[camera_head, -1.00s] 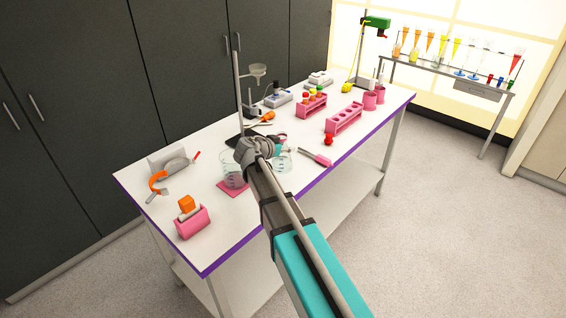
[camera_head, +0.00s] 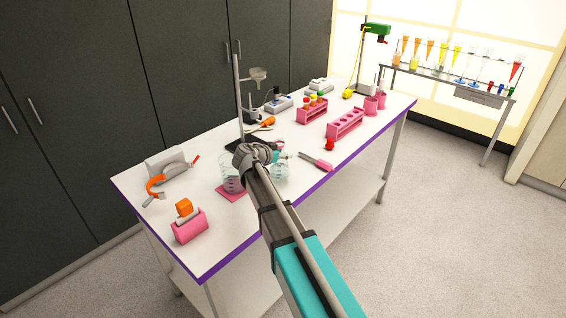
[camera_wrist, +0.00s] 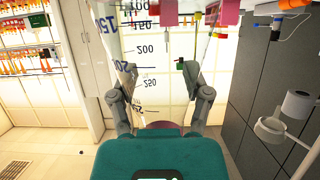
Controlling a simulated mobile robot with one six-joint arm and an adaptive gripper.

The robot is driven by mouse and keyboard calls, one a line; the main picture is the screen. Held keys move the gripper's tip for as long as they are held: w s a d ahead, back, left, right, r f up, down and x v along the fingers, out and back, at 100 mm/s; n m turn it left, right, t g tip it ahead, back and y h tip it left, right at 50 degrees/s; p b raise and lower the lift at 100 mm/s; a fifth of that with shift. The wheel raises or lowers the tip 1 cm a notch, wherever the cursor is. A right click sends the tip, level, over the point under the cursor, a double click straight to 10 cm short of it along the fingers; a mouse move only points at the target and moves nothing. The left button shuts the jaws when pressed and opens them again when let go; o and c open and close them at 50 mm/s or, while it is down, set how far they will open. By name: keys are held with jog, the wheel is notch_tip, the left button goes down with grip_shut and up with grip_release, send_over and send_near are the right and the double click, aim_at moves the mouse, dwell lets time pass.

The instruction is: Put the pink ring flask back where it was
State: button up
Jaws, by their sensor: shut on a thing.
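My gripper (camera_wrist: 158,75) shows in the wrist view with a finger on each side of a clear glass vessel (camera_wrist: 147,64) with dark volume marks, and it is shut on it. I take this to be the flask. A mauve edge shows low between the fingers; I cannot make out a full pink ring. In the head view my gripper (camera_head: 256,155) is over the front middle of the table, and its wrist hides its fingertips and most of what it holds. Clear marked glass (camera_head: 231,180) shows left of it, over a pink mat (camera_head: 232,194). More clear glass (camera_head: 280,172) shows right of it.
A stand (camera_head: 238,95) with a funnel rises behind my gripper. A pink rack (camera_head: 345,123), a red item (camera_head: 330,144) and a pink-handled tool (camera_head: 316,160) lie to the right. A pink box (camera_head: 190,227) stands front left. Bare tabletop lies around the front edge.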

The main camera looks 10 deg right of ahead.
aim_at(281, 160)
jog(key=shift+w+f+b, duration=0.25)
jog(key=shift+f+b, duration=0.1)
jog(key=shift+f, duration=0.2)
jog(key=shift+f+b, duration=1.25)
jog(key=o, duration=1.4)
jog(key=shift+c, duration=0.2)
jog(key=shift+s+a+r+p, duration=0.3)
jog(key=shift+s+a, duration=0.05)
jog(key=p+v, duration=0.4)
jog(key=v, duration=0.7)
